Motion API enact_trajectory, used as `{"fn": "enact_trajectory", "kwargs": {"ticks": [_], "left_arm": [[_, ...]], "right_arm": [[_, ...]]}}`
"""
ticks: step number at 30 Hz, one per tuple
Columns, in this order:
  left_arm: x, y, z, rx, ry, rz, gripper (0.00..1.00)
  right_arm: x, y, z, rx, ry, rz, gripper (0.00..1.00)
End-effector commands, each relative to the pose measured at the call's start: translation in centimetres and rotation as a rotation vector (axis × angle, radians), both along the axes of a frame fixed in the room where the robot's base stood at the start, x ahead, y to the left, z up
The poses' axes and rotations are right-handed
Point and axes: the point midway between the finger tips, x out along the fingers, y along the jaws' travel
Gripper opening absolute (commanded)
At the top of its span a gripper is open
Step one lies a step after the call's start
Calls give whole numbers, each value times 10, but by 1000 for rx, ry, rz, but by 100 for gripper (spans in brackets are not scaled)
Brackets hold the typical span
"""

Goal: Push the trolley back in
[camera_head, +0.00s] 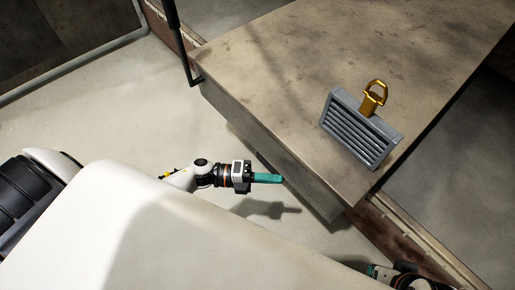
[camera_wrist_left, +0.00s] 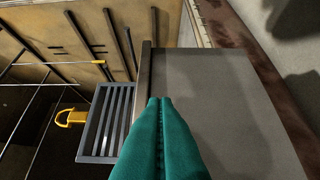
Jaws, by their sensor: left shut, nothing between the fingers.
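The trolley (camera_head: 280,60) appears to be the large, worn grey-brown slab with a grey front side (camera_head: 268,143) facing me. A grey slatted piece (camera_head: 358,132) with a golden handle (camera_head: 374,97) rests on its top near the right edge. My left gripper (camera_head: 281,179) is shut and empty, its teal fingers pointing at the front side. In the left wrist view, the fingers (camera_wrist_left: 160,100) overlap the grey front face (camera_wrist_left: 225,105); I cannot tell whether they touch it. My right gripper (camera_head: 371,270) is only partly visible at the bottom right, and its opening is unclear.
A dark upright post (camera_head: 178,40) stands at the trolley's left corner. Rusty strips with pale rails (camera_head: 405,240) run along the floor at the right and upper left. The pale floor (camera_head: 100,110) left of the trolley is clear.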

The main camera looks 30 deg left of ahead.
Motion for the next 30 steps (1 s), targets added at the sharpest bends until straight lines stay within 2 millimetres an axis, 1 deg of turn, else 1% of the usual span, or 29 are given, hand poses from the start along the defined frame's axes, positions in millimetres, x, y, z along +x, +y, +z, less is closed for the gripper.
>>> {"fn": "enact_trajectory", "kwargs": {"ticks": [1, 5, 6, 9, 13, 17, 30], "left_arm": [[5, -12, 1, -3, -3, 0, 0], [15, -36, 0, -3, -1, 0, 0], [24, -36, 0, 0, -4, 2, 0], [36, -41, -1, 1, -2, 2, 0], [46, -45, -1, 0, 1, 2, 0], [50, -47, -1, 1, 2, 2, 0], [53, -48, -1, 1, 1, 2, 0]], "right_arm": [[0, 0, -1, 0, 0, 0, 49], [0, 0, -2, 0, 0, 0, 49], [0, 0, -5, 0, 0, 0, 49], [0, 0, -7, 0, 0, 0, 49], [0, 0, -9, 0, 0, 0, 49], [0, 0, -9, 0, 0, 0, 49], [0, 0, -10, 0, 0, 1, 49]]}}
